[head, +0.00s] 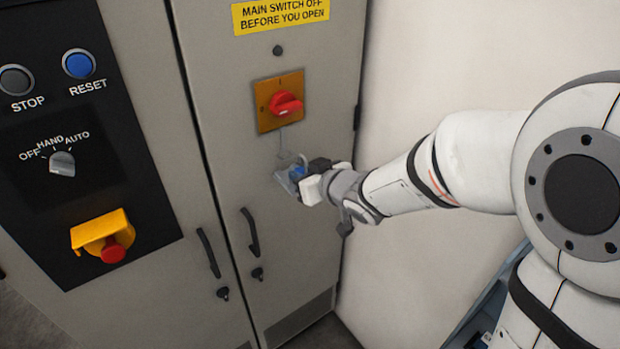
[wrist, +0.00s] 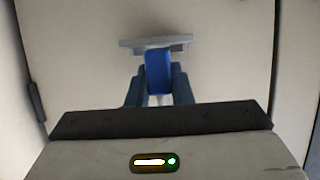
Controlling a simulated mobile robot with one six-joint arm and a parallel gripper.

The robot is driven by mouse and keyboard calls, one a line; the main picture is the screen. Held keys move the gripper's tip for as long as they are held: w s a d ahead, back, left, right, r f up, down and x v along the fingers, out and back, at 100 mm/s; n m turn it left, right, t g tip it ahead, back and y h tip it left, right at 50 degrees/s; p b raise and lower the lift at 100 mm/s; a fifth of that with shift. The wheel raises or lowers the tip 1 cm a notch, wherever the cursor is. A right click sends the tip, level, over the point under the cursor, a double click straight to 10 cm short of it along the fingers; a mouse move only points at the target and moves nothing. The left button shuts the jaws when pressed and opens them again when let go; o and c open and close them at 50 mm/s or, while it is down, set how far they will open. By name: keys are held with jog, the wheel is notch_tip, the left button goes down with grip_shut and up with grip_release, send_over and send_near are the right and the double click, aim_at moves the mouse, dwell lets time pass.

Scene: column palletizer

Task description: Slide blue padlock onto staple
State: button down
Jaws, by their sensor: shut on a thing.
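The blue padlock (wrist: 158,68) sits between the two dark fingers of my gripper (wrist: 158,82), which are shut on its body. In the head view the padlock (head: 297,173) is a small blue patch at the tip of my gripper (head: 304,176), close to the right cabinet door. A thin grey shackle shape shows just above it. A grey plate-like piece (wrist: 155,42) lies just beyond the padlock in the wrist view; I cannot tell whether they touch. I cannot make out the staple clearly, or whether the shackle is around it.
A red rotary switch (head: 287,103) on an orange-yellow plate is on the door above my gripper. Door handles (head: 249,232) stick out below left. A panel with a yellow-shrouded red button (head: 106,237) is at the left. A pale wall (head: 435,60) is at the right.

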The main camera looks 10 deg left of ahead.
aim_at(284, 162)
jog(key=shift+w+a+f, duration=0.1)
jog(key=shift+w+a, duration=1.5)
jog(key=shift+a, duration=0.3)
jog(key=shift+a+r, duration=0.15)
jog(key=shift+r, duration=0.25)
jog(key=shift+f+b, duration=0.3)
jog(key=shift+f, duration=0.05)
